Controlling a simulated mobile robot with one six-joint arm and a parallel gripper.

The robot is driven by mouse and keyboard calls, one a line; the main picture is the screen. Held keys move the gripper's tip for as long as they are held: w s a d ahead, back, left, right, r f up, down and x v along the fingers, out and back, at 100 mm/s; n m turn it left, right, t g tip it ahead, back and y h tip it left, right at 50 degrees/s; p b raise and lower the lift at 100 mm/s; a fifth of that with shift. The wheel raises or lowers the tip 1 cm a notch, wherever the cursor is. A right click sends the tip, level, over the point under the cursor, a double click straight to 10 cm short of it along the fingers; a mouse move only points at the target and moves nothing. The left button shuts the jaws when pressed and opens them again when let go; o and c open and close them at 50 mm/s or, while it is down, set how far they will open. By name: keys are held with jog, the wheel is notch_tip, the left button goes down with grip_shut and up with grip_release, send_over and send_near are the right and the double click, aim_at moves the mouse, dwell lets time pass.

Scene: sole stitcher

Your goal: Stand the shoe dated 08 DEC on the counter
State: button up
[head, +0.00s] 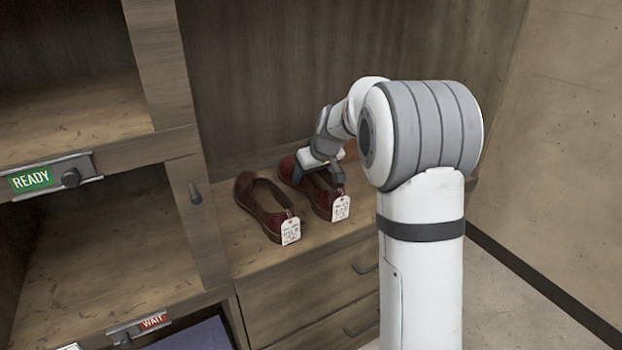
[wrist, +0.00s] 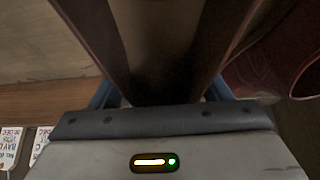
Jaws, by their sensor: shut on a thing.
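Two dark red shoes with white tags rest side by side on the wooden counter (head: 300,258) in the head view. My gripper (head: 318,178) is at the right shoe (head: 322,207) and shut on it, near its middle. In the wrist view the held shoe's walls (wrist: 92,35) rise between the blue fingers (wrist: 160,98). The left shoe (head: 257,204) stands free beside it; a red shoe (wrist: 270,65) shows at the wrist view's right edge. The left shoe's tag (head: 291,231) and right shoe's tag (head: 341,208) are too small to read for dates.
Open shelves stand at the left, with a green READY label (head: 32,179) and a red WAIT label (head: 153,322). Drawers (head: 335,290) lie below the counter. A wooden divider (head: 197,205) stands left of the shoes. Some bare counter lies in front of them.

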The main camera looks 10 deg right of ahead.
jog(key=shift+f, duration=0.4)
jog(key=shift+r, duration=0.1)
jog(key=o, duration=1.3)
jog(key=p+v, duration=0.2)
jog(key=v, duration=1)
jog(key=s+f+m+g, duration=0.1)
jog(key=s+f, duration=0.2)
jog(key=s, duration=0.7)
jog(key=s+a+f+m+g+h, duration=0.1)
jog(key=s+f+g, duration=0.1)
jog(key=s, duration=0.9)
jog(key=s+a+f+m+g, duration=0.1)
jog(key=s+f, duration=0.3)
jog(key=s, duration=0.7)
jog(key=shift+s+f+m+h, duration=0.1)
jog(key=shift+f+m+h, duration=0.1)
jog(key=shift+m+h, duration=0.15)
